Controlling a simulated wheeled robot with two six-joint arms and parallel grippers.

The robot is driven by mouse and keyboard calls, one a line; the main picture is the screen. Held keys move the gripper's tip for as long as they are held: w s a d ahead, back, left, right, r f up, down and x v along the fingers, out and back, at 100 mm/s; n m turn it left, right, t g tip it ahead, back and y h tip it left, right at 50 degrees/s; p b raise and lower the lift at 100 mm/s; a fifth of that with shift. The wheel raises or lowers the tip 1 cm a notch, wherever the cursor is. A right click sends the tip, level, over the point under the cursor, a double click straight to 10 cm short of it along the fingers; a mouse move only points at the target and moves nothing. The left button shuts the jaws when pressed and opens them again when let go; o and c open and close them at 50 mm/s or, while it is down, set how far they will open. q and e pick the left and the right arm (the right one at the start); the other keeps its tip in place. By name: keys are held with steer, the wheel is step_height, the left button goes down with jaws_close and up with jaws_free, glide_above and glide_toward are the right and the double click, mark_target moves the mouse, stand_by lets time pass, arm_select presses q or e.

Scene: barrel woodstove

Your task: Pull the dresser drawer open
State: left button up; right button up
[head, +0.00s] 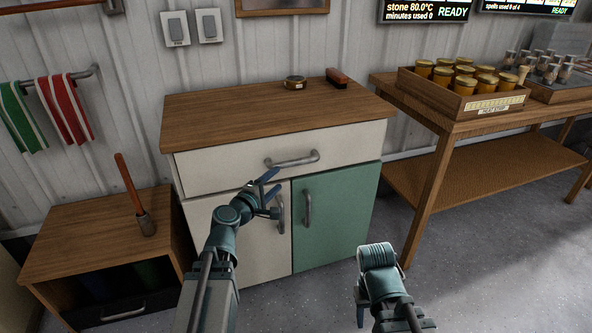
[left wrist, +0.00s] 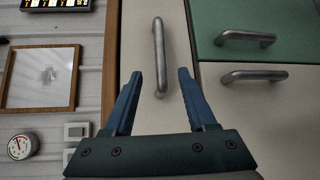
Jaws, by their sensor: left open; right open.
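The dresser has a wooden top (head: 230,108) and a wide cream drawer (head: 225,168) with a horizontal metal bar handle (head: 292,160). The drawer looks shut. Below it are a cream door and a green door (head: 338,215). My left gripper (head: 273,183) is open just in front of the dresser, a little below and left of the drawer handle. In the left wrist view the drawer handle (left wrist: 159,55) appears ahead between the two blue fingers, apart from them. My right gripper (head: 360,305) is low in front of the green door, pointing down, its fingers partly hidden.
A low wooden cabinet (head: 75,235) with a brush-like tool stands at left. A side table (head: 440,115) with a crate of jars stands at right. A tin (head: 295,83) and a red-brown brush (head: 337,78) lie on the dresser top. The floor in front is clear.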

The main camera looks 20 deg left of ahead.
mark_target(294, 164)
arm_select(q)
steer(key=b+x, duration=0.2)
steer(key=x, duration=1.1)
steer(key=shift+w+d, duration=0.2)
steer(key=shift+w, duration=0.2)
jaws_close()
stand_by(0.9)
